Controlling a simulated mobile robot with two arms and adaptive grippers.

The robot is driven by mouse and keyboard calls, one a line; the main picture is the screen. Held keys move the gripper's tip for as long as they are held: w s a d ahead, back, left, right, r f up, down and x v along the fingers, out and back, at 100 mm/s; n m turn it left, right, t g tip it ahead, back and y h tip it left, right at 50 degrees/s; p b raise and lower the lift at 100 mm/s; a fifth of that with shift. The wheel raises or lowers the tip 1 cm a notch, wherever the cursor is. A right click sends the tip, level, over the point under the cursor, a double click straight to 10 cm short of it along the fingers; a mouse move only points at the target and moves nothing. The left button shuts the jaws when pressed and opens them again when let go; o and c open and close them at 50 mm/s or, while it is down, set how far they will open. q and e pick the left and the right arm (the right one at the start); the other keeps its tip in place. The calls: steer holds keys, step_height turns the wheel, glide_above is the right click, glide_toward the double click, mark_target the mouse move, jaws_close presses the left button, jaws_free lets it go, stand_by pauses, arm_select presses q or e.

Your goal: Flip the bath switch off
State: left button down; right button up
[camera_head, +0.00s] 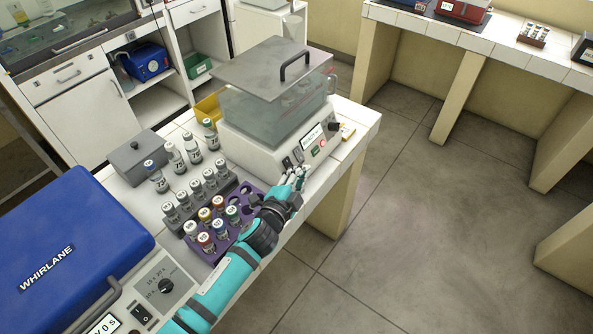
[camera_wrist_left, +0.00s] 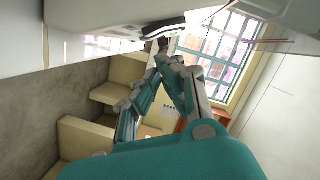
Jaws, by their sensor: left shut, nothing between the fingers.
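The water bath (camera_head: 262,141) is a white unit with a clear tank and a grey lid, standing at the right end of the white tiled bench. Its front panel has a small dark rocker switch (camera_head: 297,154), a display, a glowing red light (camera_head: 323,143) and a black knob (camera_head: 335,127). My left gripper (camera_head: 299,174) is shut and empty, its fingertips just in front of and below the switch; I cannot tell whether they touch it. In the left wrist view the closed fingertips (camera_wrist_left: 166,62) lie just below the bath's pale body (camera_wrist_left: 105,22). My right gripper is out of view.
A purple rack (camera_head: 216,254) with several capped vials lies beside my left forearm, with a grey rack (camera_head: 176,225) behind it. A blue-lidded WHIRLANE machine (camera_head: 75,245) stands at the left. Open floor lies right of the bench.

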arm_select(q)
steer(key=shift+w+a+f+m+b, duration=0.25)
steer(key=shift+a+f+b, duration=0.2)
steer(key=shift+b, duration=0.1)
steer(key=shift+w+a+f+m+b, duration=0.25)
steer(key=shift+a+f+b, duration=0.2)
steer(key=shift+b, duration=0.1)
steer(key=shift+d+r+p, duration=0.1)
steer(key=shift+r+p, duration=0.15)
steer(key=shift+p, duration=0.05)
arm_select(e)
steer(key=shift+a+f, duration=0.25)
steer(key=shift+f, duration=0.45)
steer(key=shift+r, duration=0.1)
